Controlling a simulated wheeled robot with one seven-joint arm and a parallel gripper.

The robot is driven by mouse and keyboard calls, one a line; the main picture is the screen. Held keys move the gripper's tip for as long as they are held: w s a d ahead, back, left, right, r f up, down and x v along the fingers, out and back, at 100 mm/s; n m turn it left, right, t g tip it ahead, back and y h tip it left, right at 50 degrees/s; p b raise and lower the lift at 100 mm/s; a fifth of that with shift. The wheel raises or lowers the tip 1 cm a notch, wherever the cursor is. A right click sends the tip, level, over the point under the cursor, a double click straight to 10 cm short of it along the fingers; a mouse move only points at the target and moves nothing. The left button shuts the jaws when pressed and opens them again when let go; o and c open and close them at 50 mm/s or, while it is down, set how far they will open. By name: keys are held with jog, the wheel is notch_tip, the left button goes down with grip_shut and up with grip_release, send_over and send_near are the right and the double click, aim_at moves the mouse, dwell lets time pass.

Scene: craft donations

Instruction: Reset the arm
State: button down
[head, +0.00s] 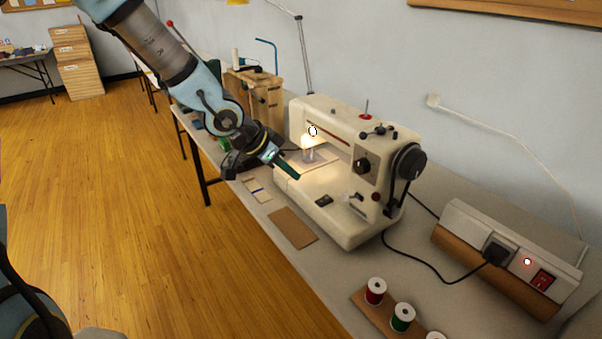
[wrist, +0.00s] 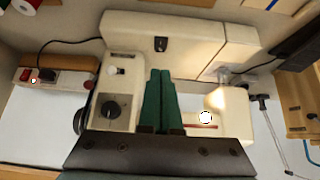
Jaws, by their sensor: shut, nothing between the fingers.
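My gripper (head: 297,176) is in front of the sewing machine at the needle end, above the table edge. In the wrist view its two green fingers (wrist: 160,98) lie side by side, shut with nothing between them. The cream sewing machine (head: 335,140) stands on the table with its lamp lit near the needle. It fills the middle of the wrist view (wrist: 135,37), where its dark dial and bed show behind the fingers. My arm reaches in from the upper left of the head view.
A power strip (head: 470,236) with a plugged cord and lit red switch lies right of the machine. Red (head: 375,291) and green (head: 402,317) thread spools stand on a wooden rack in front. A brown card (head: 293,228) lies by the table edge. Open wooden floor (head: 120,200) lies left.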

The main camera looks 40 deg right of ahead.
jog(key=shift+a+r, duration=0.3)
jog(key=shift+a, duration=0.1)
dwell(0.3)
jog(key=w+a+n+t+y, duration=0.25)
jog(key=w+a+n, duration=0.2)
jog(key=a, duration=0.75)
jog(key=w+a+n+t+y, duration=0.1)
jog(key=w+a+n+y, duration=0.4)
jog(key=a, duration=0.7)
jog(key=s+a+r+n, duration=0.1)
jog(key=a+n, duration=0.1)
jog(key=a, duration=0.3)
jog(key=s+a+r+n+g, duration=0.1)
jog(key=s+a+r+n, duration=0.1)
jog(key=a, duration=0.4)
jog(key=s+a+r+n, duration=0.1)
jog(key=a+n, duration=0.3)
jog(key=a, duration=0.2)
jog(key=shift+s+a+r, duration=0.2)
jog(key=shift+s+r, duration=0.15)
jog(key=shift+r, duration=0.05)
jog(key=shift+g, duration=0.25)
